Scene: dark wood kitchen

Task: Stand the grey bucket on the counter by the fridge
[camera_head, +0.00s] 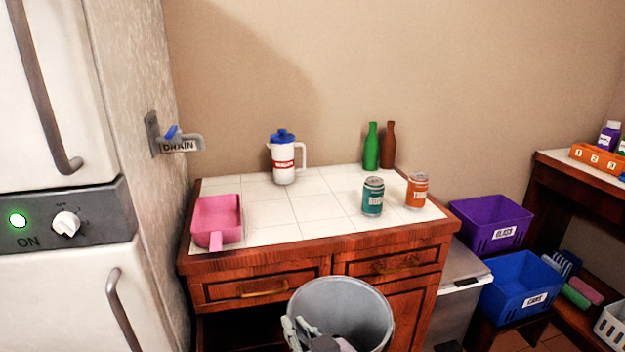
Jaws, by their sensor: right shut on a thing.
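The grey bucket (355,293) is at the bottom centre, in front of the counter's drawers. Its open top faces me and its lower part is cut off by the picture edge. My right gripper (296,334) is shut on the bucket at its left rim. The counter (270,215) has a white tiled top with a dark wood edge and stands right of the white fridge (60,270). My left gripper is not in view.
On the counter are a pink dustpan-like tray (217,214), a white jug (284,165), a teal can (372,197), an orange can (416,191), a green bottle (371,150) and a brown bottle (388,148). The middle front tiles are clear. Purple (492,222) and blue (525,285) bins stand right.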

